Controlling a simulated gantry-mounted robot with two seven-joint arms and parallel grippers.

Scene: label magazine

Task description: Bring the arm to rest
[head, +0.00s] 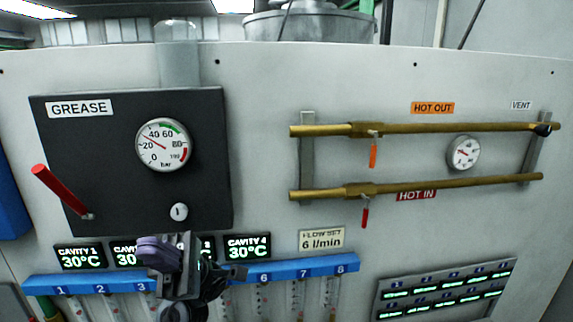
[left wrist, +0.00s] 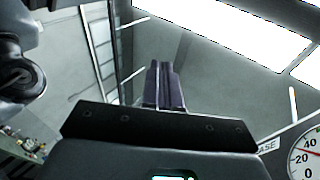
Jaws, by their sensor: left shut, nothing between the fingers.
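My left gripper (head: 160,252) is in the lower left of the head view, in front of the panel. It hides parts of the cavity displays and of the blue numbered flow-meter strip. Its dark purple fingers (left wrist: 165,88) show in the left wrist view, side by side and closed with nothing between them. My right gripper is in neither view.
A black GREASE box (head: 75,140) with a round gauge (head: 162,145) and a red lever (head: 58,188) is above left of the gripper. Brass pipes (head: 450,128) with hanging valve handles are at right. A dark display block (head: 440,290) sits lower right.

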